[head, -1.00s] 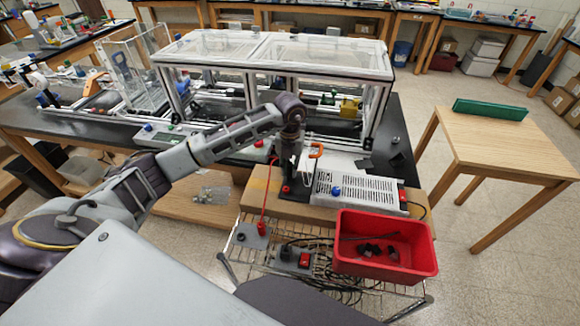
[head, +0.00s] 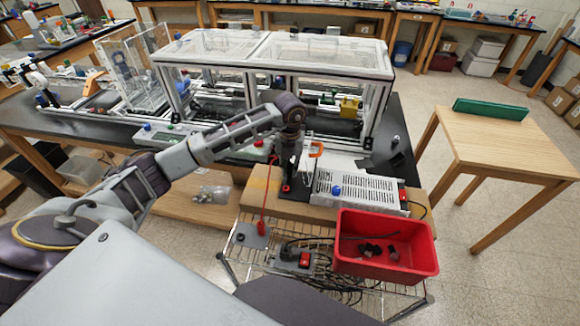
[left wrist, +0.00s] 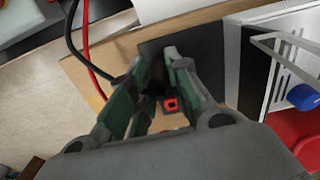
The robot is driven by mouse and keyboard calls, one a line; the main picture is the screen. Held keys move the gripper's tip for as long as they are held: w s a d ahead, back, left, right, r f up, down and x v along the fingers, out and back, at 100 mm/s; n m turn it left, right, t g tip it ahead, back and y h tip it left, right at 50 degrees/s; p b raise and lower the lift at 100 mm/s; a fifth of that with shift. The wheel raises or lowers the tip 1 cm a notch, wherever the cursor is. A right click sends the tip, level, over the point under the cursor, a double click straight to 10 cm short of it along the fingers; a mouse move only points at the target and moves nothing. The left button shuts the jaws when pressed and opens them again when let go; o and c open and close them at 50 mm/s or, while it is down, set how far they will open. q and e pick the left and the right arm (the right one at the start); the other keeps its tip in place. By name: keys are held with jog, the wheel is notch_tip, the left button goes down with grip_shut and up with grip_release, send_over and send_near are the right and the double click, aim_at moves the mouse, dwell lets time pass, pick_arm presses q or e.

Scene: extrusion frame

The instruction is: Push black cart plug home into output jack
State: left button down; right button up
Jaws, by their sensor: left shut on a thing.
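My left gripper (head: 288,178) points down over the black panel at the left end of the white perforated box (head: 352,190). In the left wrist view, its green-padded fingers (left wrist: 158,68) are shut on the black plug (left wrist: 153,86), with a black cable running off to the upper left. The plug is dark and partly hidden by the fingers. A red jack (left wrist: 171,103) shows just beside it; it also shows in the head view (head: 287,188). I cannot tell whether the plug's tip is inside a jack. My right gripper is not in view.
A red cable (head: 267,185) runs down to a grey plate with a red plug (head: 262,228). A red bin (head: 386,248) with dark pieces stands on the wire cart (head: 330,290). A clear-walled frame enclosure (head: 275,55) stands behind. A blue knob (head: 337,190) is on the white box.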

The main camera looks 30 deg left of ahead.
pick_arm(q)
jog(key=shift+f, duration=0.25)
jog(key=c, duration=1.3)
grip_release()
jog(key=shift+o, duration=0.2)
notch_tip(320, 180, up, 12)
jog(key=shift+s+f, duration=0.1)
